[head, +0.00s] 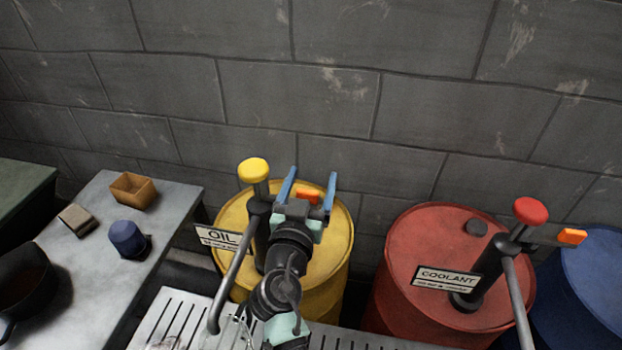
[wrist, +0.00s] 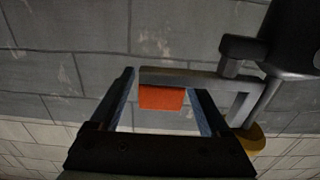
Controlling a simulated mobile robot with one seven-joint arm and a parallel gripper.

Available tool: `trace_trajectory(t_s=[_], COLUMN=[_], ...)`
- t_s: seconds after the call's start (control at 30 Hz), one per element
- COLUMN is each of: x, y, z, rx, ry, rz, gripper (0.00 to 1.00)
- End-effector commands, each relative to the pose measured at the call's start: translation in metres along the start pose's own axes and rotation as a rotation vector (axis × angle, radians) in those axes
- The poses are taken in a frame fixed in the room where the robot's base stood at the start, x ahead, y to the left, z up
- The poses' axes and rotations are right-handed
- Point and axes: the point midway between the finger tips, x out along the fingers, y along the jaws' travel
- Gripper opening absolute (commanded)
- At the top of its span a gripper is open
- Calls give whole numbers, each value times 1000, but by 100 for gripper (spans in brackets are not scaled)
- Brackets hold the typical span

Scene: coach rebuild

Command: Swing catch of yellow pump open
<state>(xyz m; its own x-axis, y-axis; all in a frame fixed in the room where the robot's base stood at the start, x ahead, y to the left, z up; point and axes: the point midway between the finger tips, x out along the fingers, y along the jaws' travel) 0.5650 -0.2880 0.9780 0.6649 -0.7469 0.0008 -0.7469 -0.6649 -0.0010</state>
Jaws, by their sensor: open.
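The yellow pump is a dark hand pump with a yellow knob (head: 253,170), standing on the yellow drum (head: 340,225) by the OIL sign. Its catch has an orange tab (head: 308,195), which shows between my gripper's blue fingers. In the wrist view the orange tab (wrist: 161,97) hangs from a grey bar (wrist: 180,77) that runs right to the dark pump body (wrist: 285,40). My gripper (head: 312,172) is open, one finger on each side of the tab, with gaps visible in the wrist view (wrist: 163,82). My wrist hides part of the drum top.
A red drum (head: 400,235) with a red-knobbed pump (head: 530,210) and its own orange tab (head: 572,236) stands right. A blue drum (head: 595,265) is beyond.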

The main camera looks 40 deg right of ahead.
Motion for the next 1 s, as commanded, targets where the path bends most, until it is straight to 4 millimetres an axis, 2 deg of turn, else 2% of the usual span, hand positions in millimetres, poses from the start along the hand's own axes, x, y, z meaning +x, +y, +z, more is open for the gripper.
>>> trace_trajectory(t_s=[0.23, 0.67, 1.0], x=[0, 0, 0], y=[0, 0, 0], z=[0, 0, 0], rx=[0, 0, 0], ry=[0, 0, 0], rz=[0, 0, 0], gripper=[78, 1, 0])
